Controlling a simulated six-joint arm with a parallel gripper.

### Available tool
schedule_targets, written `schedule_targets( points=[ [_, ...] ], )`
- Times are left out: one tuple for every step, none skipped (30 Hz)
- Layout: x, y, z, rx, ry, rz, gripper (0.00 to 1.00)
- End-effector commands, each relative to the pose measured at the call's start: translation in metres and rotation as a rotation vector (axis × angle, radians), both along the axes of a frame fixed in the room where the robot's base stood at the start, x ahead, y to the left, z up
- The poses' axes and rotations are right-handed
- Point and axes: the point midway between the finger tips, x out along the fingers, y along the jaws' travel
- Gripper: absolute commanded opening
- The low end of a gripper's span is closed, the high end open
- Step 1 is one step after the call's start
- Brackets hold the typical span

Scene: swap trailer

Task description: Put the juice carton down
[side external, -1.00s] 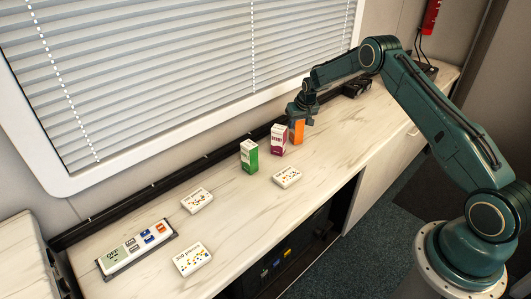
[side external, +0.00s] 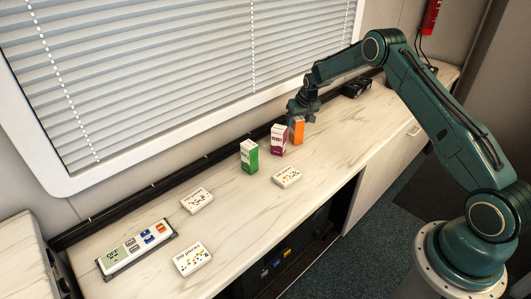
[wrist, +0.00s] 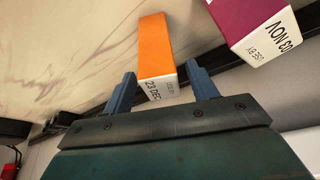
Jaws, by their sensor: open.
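An orange carton (side external: 297,131) stands upright on the marble-look counter, at the right end of a row of cartons. My gripper (side external: 298,117) is just above its top. In the wrist view my gripper (wrist: 161,76) is open, with one blue finger on each side of the carton's top end. The orange carton (wrist: 156,47) shows its white top there, printed "23 DEC". I cannot tell whether either finger touches it. A purple carton (side external: 278,141) and a green carton (side external: 249,156) stand to its left. The purple carton (wrist: 248,24) is also in the wrist view.
Several small white boxes (side external: 197,200) lie flat on the counter (side external: 225,232). A panel with a display and coloured buttons (side external: 137,247) is at the left. A dark object (side external: 356,88) sits at the far right. The window blind (side external: 180,70) rises behind. The counter's middle has free room.

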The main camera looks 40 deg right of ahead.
Motion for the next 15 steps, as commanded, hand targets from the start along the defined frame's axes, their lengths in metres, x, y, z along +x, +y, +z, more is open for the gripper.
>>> schedule_targets(
  points=[
    [-0.002,0.001,0.006,0.000,-0.001,0.000,0.58],
    [-0.003,0.001,0.010,0.000,-0.001,0.000,0.58],
    [-0.005,0.002,0.014,0.000,-0.001,0.000,0.58],
    [-0.006,0.003,0.018,-0.001,-0.002,0.000,0.58],
    [-0.008,0.003,0.022,-0.001,-0.002,0.000,0.58],
    [-0.009,0.004,0.027,-0.001,-0.002,0.000,0.58],
    [-0.011,0.005,0.031,-0.001,-0.002,0.000,0.58],
    [-0.013,0.005,0.035,-0.001,-0.002,0.000,0.58],
    [-0.015,0.006,0.040,-0.001,-0.002,0.000,0.58],
    [-0.016,0.007,0.043,-0.001,-0.002,0.000,0.58],
    [-0.018,0.007,0.048,-0.001,-0.002,0.000,0.58],
    [-0.019,0.008,0.053,-0.001,-0.003,0.000,0.58],
    [-0.021,0.009,0.057,-0.001,-0.002,0.000,0.58],
    [-0.023,0.009,0.061,-0.001,-0.002,0.000,0.58],
    [-0.024,0.010,0.066,-0.001,-0.002,0.000,0.58]
  ],
)
